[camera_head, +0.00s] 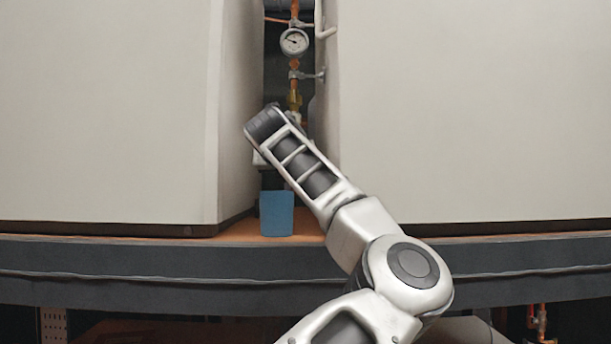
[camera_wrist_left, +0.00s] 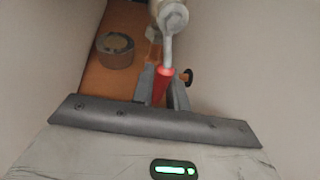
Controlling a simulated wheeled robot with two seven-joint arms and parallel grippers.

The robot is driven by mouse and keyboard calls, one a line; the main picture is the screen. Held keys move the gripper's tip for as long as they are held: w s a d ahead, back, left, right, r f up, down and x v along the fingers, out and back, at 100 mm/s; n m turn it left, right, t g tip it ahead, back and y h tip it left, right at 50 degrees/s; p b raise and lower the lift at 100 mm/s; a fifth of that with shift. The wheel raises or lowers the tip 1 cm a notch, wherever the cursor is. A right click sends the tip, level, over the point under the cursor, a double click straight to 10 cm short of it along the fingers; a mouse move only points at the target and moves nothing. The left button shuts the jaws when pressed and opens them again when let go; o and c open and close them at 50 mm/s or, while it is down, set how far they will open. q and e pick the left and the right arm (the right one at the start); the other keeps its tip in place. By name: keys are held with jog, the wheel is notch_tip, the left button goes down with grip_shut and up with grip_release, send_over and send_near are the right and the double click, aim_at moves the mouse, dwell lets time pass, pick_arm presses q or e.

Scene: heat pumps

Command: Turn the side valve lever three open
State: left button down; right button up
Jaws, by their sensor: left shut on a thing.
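A valve lever with a red grip (camera_wrist_left: 160,84) and a metal stem runs down from a pale valve body with a nut (camera_wrist_left: 173,17) in the left wrist view. My left gripper (camera_wrist_left: 163,90) has its two grey fingers on either side of the red grip and is shut on it. In the head view one arm of mine reaches up into the narrow gap between two large cabinets; its gripper and the lever are hidden there. My right gripper is not in view.
Pale cabinets (camera_head: 105,110) and (camera_head: 470,110) wall in the gap. A gauge (camera_head: 294,42) sits on a copper pipe above the arm. A blue container (camera_head: 276,214) stands on the orange floor. A round roll-like object (camera_wrist_left: 115,50) and a black knob (camera_wrist_left: 187,77) are near the gripper.

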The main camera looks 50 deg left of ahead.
pick_arm(q)
jog(key=c, duration=1.4)
grip_release()
jog(key=shift+d, duration=0.1)
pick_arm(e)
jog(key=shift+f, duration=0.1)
pick_arm(q)
jog(key=shift+s+d+r, duration=0.15)
jog(key=shift+s+d, duration=0.1)
jog(key=shift+s, duration=0.1)
jog(key=b+v, duration=0.3)
jog(key=v, duration=1.1)
jog(key=shift+s+d+r, duration=0.1)
jog(key=shift+s+d, duration=0.05)
jog(key=shift+d, duration=0.05)
jog(key=shift+s+d+r, duration=0.1)
jog(key=shift+s+d, duration=0.05)
jog(key=shift+s, duration=0.05)
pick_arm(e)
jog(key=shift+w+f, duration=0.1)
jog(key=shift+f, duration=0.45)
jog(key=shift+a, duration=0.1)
